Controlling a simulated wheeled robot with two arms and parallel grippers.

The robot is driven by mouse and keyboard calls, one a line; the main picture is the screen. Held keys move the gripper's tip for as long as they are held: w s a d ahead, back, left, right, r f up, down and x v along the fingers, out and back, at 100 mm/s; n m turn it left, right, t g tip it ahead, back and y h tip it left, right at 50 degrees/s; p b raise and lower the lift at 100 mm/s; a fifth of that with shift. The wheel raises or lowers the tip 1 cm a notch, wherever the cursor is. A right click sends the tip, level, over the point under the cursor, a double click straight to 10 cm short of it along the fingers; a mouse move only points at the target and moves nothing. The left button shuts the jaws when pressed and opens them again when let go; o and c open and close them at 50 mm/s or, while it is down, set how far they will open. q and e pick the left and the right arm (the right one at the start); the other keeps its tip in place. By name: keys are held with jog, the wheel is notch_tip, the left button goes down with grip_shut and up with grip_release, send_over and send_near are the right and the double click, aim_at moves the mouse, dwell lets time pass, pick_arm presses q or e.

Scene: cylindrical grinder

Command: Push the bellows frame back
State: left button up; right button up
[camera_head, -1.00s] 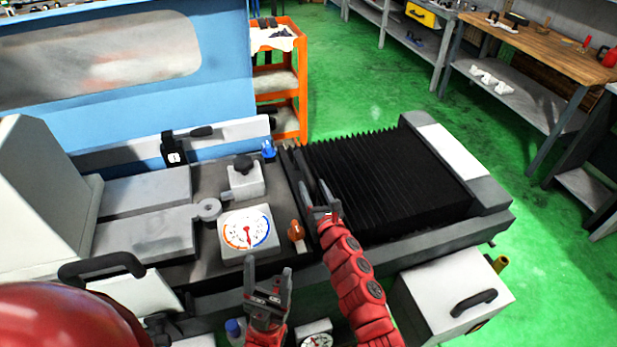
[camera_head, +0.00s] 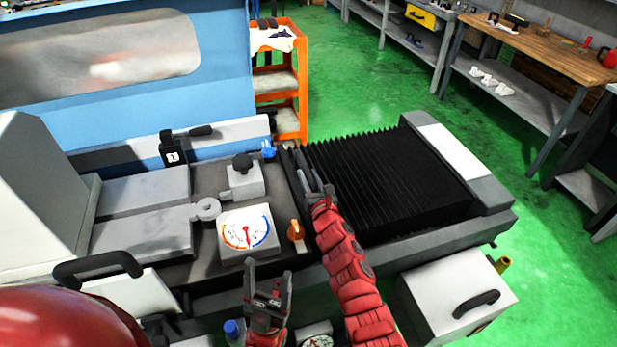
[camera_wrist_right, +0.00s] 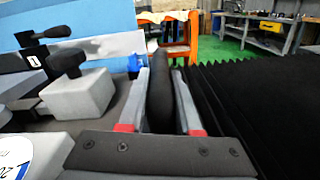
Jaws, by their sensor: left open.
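The bellows frame (camera_head: 288,172) is the dark bar at the left end of the black pleated bellows (camera_head: 390,185). An upright black handle stands on this frame and shows in the right wrist view (camera_wrist_right: 160,92). My right gripper (camera_head: 309,178) is at the frame, with its fingers (camera_wrist_right: 162,105) on either side of the handle. Little or no gap shows there; I cannot tell whether the fingers press on it. My left gripper (camera_head: 268,282) is open and empty, low in front of the machine and apart from the frame.
Left of the frame are a dial gauge (camera_head: 247,232), an orange knob (camera_head: 295,230) and a grey block with a black knob (camera_head: 243,180). A white box (camera_head: 455,295) stands at the front right. Green floor lies clear beyond the bellows.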

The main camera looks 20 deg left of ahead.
grip_shut()
dwell(1.0)
